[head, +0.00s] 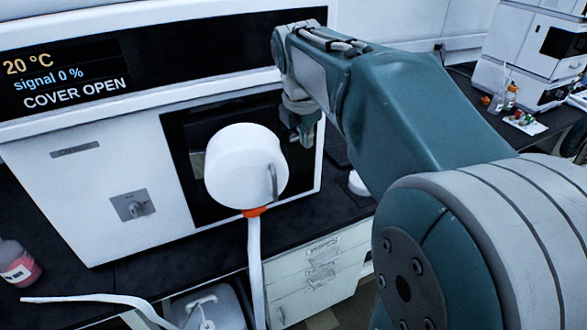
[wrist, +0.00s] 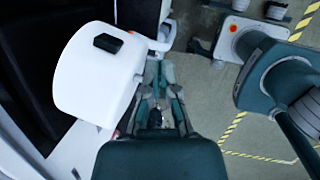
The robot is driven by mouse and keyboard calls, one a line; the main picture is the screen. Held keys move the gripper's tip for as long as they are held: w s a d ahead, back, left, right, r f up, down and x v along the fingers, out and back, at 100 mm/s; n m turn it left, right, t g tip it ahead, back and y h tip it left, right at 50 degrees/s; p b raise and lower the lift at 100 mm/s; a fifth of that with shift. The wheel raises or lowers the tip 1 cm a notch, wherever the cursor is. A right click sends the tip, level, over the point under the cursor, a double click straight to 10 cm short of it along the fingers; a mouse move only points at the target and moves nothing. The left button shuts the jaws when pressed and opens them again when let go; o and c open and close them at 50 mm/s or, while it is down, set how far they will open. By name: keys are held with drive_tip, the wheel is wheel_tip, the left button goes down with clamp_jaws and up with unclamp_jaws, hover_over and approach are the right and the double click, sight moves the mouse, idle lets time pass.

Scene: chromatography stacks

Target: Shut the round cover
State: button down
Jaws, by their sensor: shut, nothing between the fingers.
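The round white cover (head: 240,165) stands out in front of the instrument's black recessed panel (head: 195,125), with a small grey handle on its right front. The display reads "COVER OPEN". In the wrist view the cover (wrist: 95,75) shows side-on at the left, with a black block on it. My gripper (head: 305,135) hangs just right of the cover and partly behind it in the head view. In the wrist view my gripper (wrist: 160,75) is beside the cover's right edge, shut and empty. I cannot tell whether it touches the cover.
An orange collar (head: 254,211) and white tube hang below the cover. The black bench (head: 150,265) runs under the instrument (head: 75,200). A bottle with red liquid (head: 18,265) stands at the left. A second bench with instruments is at the far right.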

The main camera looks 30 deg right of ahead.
drive_tip(key=s+a+f+m+t+y, duration=0.1)
drive_tip(key=s+a+m, duration=0.15)
drive_tip(key=m, duration=0.85)
drive_tip(key=s+a+f+m+t, duration=0.1)
drive_tip(key=s+a+m, duration=0.15)
drive_tip(key=m, duration=0.95)
drive_tip(key=w+d+f, duration=0.2)
drive_tip(key=w+f, duration=0.5)
drive_tip(key=f, duration=0.2)
drive_tip(key=shift+d, duration=0.3)
drive_tip(key=shift+w, duration=0.1)
drive_tip(key=w+d, duration=0.3)
drive_tip(key=w, duration=0.2)
drive_tip(key=shift+d, duration=0.25)
drive_tip(key=shift+w+r, duration=0.1)
